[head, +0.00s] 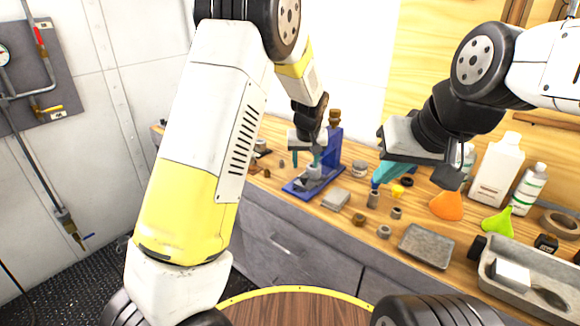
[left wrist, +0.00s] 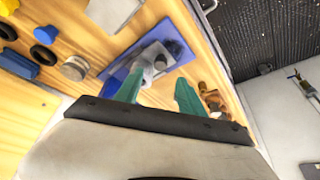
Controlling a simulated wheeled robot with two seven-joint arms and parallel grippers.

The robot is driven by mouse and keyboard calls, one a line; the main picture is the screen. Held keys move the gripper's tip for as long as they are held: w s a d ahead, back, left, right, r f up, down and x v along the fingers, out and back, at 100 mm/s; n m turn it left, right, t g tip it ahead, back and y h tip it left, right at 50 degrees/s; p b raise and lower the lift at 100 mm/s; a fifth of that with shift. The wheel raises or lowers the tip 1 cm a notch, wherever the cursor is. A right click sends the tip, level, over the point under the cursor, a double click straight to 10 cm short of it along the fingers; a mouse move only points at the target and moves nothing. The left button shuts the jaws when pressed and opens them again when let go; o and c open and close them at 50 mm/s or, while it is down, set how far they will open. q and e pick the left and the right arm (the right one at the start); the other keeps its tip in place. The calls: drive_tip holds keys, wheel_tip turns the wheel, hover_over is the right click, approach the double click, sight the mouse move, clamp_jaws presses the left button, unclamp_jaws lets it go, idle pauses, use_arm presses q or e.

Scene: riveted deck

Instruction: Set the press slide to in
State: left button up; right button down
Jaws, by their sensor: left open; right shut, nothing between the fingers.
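The press (head: 331,148) is a blue stand with a flat base, an upright column and grey metal parts, on the wooden workbench. Its blue base (left wrist: 178,48) also shows in the left wrist view, with a grey metal part (left wrist: 158,62) that may be the slide; I cannot tell its setting. My left gripper (head: 306,158) is over the press, its teal fingers apart. In the left wrist view the open fingers (left wrist: 160,92) point at the press, the grey part showing between and beyond them; contact is unclear. My right gripper (head: 380,175) is shut and empty, to the right.
A wall panel with pipes (head: 38,75) is at far left.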

sight(304, 176)
use_arm(q)
drive_tip(key=x, duration=0.7)
drive_tip(key=shift+w+f, duration=0.1)
drive_tip(key=shift+f, duration=0.15)
clamp_jaws()
idle(1.1)
